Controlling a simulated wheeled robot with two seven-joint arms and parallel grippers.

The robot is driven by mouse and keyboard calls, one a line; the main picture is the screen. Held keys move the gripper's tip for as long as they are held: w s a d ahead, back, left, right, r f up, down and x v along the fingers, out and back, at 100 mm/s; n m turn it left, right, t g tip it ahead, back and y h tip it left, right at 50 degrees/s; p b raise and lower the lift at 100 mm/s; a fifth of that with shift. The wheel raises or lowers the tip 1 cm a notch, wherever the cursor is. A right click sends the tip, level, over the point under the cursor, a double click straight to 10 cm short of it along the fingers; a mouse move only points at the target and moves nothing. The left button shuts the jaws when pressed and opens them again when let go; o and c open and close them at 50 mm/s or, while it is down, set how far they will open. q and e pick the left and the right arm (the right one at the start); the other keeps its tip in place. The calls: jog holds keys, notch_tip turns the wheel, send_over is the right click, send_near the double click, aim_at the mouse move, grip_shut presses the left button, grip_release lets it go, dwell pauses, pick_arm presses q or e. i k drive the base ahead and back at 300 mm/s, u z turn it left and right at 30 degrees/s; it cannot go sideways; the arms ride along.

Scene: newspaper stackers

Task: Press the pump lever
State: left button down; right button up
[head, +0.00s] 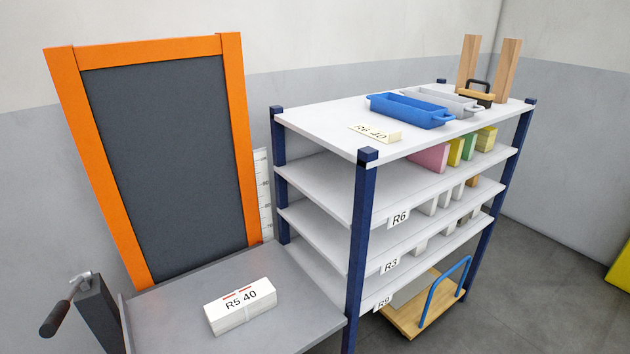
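A dark grey post (97,312) stands at the lower left, beside the grey platform. A lever with a black grip (55,320) sticks out from the post's top toward the left and slants downward; it looks like the pump lever. The grey platform (290,318) carries a white paper bundle (240,305) marked "R5 40". Neither of my grippers shows in the head view, and nothing is seen touching the lever. The post's lower part is cut off by the picture's bottom edge.
An orange-framed dark board (165,165) stands behind the platform. A shelf rack with blue posts (362,240) stands right of it, with a blue tray (410,112) on top. A wooden cart with a blue handle (410,320) sits under the rack.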

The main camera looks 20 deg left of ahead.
aim_at(50, 326)
jog(key=u, duration=0.7)
jog(key=i, duration=0.9)
jog(key=z, duration=0.05)
jog(key=k, duration=0.4)
jog(key=z, duration=1.7)
jog(key=k, duration=1.15)
jog(key=u, duration=1.6)
jog(key=i, duration=0.2)
jog(key=u, duration=0.2)
